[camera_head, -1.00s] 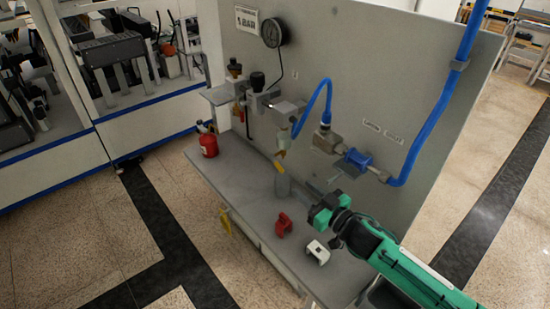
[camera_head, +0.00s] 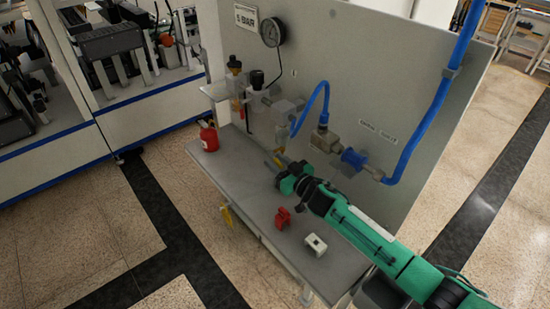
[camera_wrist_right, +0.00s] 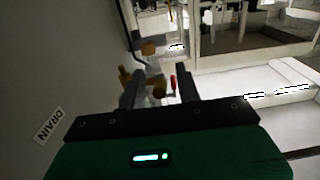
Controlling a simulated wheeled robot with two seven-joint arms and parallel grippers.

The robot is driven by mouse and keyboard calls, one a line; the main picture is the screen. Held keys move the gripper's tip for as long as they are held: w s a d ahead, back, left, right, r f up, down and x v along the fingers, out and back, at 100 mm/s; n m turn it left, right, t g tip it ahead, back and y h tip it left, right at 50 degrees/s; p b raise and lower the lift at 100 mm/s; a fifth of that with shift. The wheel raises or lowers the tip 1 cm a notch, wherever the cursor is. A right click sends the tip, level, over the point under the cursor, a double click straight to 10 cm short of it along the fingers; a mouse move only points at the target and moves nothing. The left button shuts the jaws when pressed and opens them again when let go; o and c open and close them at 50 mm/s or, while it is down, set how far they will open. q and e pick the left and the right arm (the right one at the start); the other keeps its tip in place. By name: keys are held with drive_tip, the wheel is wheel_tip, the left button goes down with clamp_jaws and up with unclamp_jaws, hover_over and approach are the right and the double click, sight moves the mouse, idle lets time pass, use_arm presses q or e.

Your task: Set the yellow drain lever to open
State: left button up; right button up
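The yellow drain lever (camera_head: 282,156) is a small piece below the regulator assembly on the grey panel, just beyond my right fingertips and partly hidden by them. My right gripper (camera_head: 273,162) reaches in from the lower right, its two fingers apart and pointing at the lever. In the right wrist view, yellow and brass-coloured parts (camera_wrist_right: 157,88) show between and beyond the spread fingers (camera_wrist_right: 158,90); I cannot tell whether a finger touches the lever. My left gripper is not in view.
On the grey shelf (camera_head: 255,200) are a red can (camera_head: 209,137), a red clamp-like block (camera_head: 282,217) and a white block (camera_head: 315,244). A pressure gauge (camera_head: 272,33) and a blue hose (camera_head: 325,100) are on the panel. A yellow piece (camera_head: 227,215) hangs at the shelf's front edge.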

drive_tip(key=shift+w+a, duration=0.35)
drive_tip(key=shift+w, duration=0.15)
clamp_jaws()
drive_tip(key=shift+f+b, duration=0.25)
drive_tip(key=shift+b, duration=0.4)
drive_tip(key=b, duration=0.3)
drive_tip(key=shift+a+f+t+y, duration=0.1)
drive_tip(key=shift+f+t+y, duration=0.1)
drive_tip(key=shift+t+y, duration=0.15)
drive_tip(key=shift+r+b, duration=0.2)
drive_tip(key=shift+b, duration=0.15)
drive_tip(key=shift+r, duration=0.1)
